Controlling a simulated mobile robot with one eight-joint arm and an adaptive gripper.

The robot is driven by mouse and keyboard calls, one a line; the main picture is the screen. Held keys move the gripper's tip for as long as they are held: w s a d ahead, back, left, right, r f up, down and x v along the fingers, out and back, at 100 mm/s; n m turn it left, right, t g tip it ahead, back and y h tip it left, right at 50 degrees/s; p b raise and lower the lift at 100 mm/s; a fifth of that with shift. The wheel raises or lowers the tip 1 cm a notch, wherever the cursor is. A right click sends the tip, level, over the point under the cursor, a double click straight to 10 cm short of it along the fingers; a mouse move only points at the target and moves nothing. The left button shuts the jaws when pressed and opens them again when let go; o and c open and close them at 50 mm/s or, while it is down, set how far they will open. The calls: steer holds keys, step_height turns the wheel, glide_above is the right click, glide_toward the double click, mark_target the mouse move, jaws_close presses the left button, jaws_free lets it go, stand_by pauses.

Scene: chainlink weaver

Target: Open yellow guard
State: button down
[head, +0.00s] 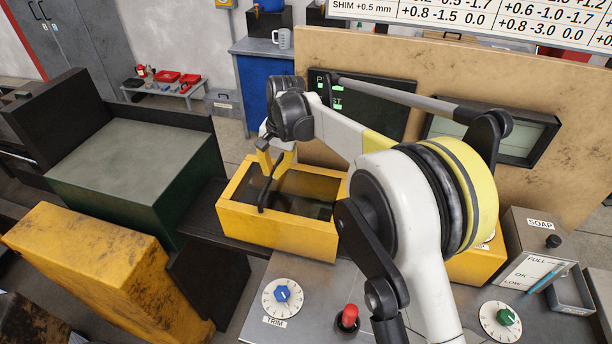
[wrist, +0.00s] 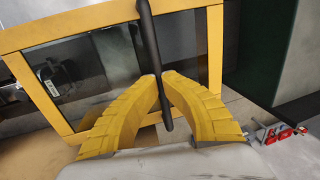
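The yellow guard (head: 275,229) is a boxy yellow frame with a dark see-through window, low in front of the tan panel. It looks lowered, with no visible gap. A black bar handle (head: 264,198) runs across its window. In the wrist view the guard's yellow frame (wrist: 38,88) and the handle (wrist: 148,30) show close up. My gripper (wrist: 159,78) has two yellow ribbed fingers. Their tips close in on the handle from both sides, and the bar passes between them. In the head view my gripper (head: 274,165) is over the guard, partly hidden by my wrist.
A blue TRIM dial (head: 282,294), a red button (head: 348,317) and a green dial (head: 504,318) sit on the grey console. A SOAP box (head: 530,245) stands at the right. Yellow and green machine housings (head: 100,265) crowd the left. The tan panel (head: 560,110) rises behind.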

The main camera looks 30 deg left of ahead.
glide_above(248, 181)
steer(key=d, duration=0.1)
steer(key=shift+w+d+f+p, duration=0.1)
steer(key=shift+w+p, duration=0.05)
steer(key=shift+p, duration=0.2)
steer(key=c, duration=1.5)
jaws_free()
steer(key=shift+o, duration=0.2)
step_height(248, 181, up, 12)
steer(key=d, duration=0.2)
steer(key=shift+w, duration=0.3)
steer(key=shift+d+f, duration=0.1)
steer(key=shift+f, duration=0.05)
